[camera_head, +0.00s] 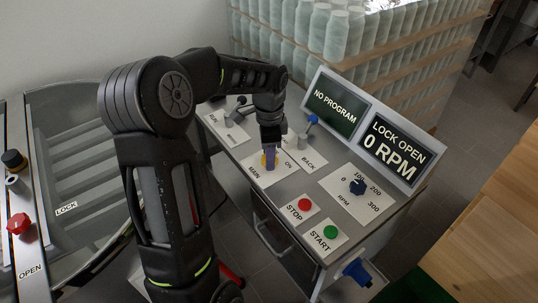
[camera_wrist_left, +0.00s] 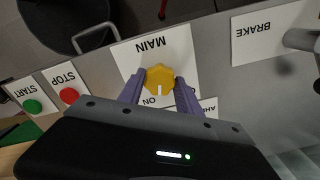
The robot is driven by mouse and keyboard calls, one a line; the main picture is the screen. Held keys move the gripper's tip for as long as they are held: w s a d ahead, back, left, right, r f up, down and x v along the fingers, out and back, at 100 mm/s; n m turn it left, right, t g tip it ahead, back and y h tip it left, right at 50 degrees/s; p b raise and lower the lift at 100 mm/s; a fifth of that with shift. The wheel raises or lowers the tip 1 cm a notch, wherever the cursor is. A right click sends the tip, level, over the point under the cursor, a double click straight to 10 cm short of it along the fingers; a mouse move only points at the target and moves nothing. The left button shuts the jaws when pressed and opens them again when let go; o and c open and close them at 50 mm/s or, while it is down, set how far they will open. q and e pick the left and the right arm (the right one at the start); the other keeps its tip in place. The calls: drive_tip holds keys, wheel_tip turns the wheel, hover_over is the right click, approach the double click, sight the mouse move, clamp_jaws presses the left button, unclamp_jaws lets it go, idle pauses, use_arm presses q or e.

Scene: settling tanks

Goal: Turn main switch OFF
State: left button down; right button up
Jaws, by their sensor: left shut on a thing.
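The main switch is a yellow lobed knob (camera_wrist_left: 160,79) on a white plate marked MAIN (camera_wrist_left: 150,47) and ON. In the wrist view its white mark points toward the word ON. No OFF label is readable. My left gripper (camera_head: 270,158) comes down over the knob from above, and its purple fingers (camera_wrist_left: 158,92) are shut on it from both sides. In the head view only a little of the yellow knob (camera_head: 264,161) shows beside the fingers. My right gripper is in neither view.
The display (camera_head: 396,148) reads LOCK OPEN, 0 RPM. A grey BRAKE lever (camera_wrist_left: 300,39) stands beside the plate.

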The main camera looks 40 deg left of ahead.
use_arm(q)
drive_tip(key=n+b, duration=0.1)
drive_tip(key=n, duration=0.4)
drive_tip(key=shift+n, duration=2.6)
drive_tip(key=c, duration=0.8)
unclamp_jaws()
wheel_tip(320, 180, up, 8)
drive_tip(key=shift+f+b, duration=0.1)
drive_tip(key=shift+b, duration=0.25)
